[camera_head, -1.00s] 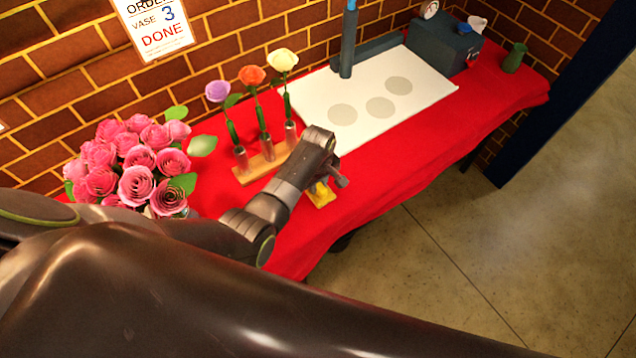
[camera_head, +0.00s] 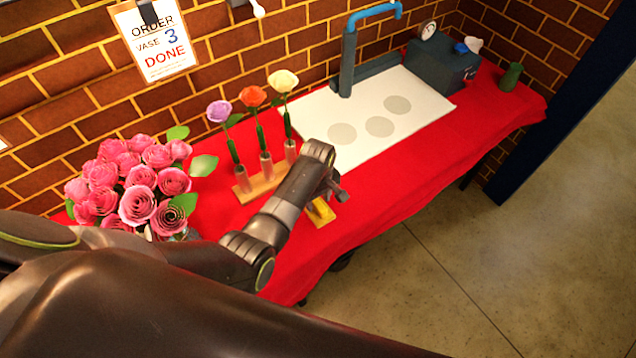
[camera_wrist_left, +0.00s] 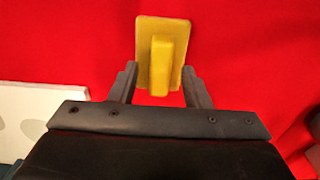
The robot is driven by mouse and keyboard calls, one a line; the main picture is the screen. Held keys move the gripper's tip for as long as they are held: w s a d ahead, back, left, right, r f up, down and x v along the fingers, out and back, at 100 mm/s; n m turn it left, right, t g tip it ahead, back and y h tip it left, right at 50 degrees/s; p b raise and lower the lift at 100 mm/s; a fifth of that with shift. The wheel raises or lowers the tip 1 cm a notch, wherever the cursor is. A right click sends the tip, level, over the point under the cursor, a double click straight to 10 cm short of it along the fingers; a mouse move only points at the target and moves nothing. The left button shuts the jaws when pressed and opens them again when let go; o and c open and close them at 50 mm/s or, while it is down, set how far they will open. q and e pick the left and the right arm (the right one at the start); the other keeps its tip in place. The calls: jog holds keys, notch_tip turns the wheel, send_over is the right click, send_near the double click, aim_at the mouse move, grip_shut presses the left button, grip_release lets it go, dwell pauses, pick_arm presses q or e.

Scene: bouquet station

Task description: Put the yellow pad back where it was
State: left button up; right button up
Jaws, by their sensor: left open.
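The yellow pad (camera_head: 321,212) lies on the red tablecloth near the table's front edge, partly hidden by my left gripper in the head view. In the left wrist view the yellow pad (camera_wrist_left: 164,50) is a flat plate with a raised bar along its middle. My left gripper (camera_head: 337,190) is just above or beside the pad. In the left wrist view the fingers of my left gripper (camera_wrist_left: 160,82) are spread, one on each side of the pad's near end, with gaps to the raised bar. My right gripper is not in view.
A wooden rack (camera_head: 262,187) with three single flowers stands behind my left gripper. A pink bouquet (camera_head: 135,185) is at the left. A white board (camera_head: 345,105) with grey discs lies behind, near a blue-grey box (camera_head: 440,65). Red cloth to the right is clear.

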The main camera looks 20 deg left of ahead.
aim_at(318, 203)
pick_arm(q)
notch_tip(318, 203, up, 10)
dwell(0.4)
jog(key=shift+f, duration=0.1)
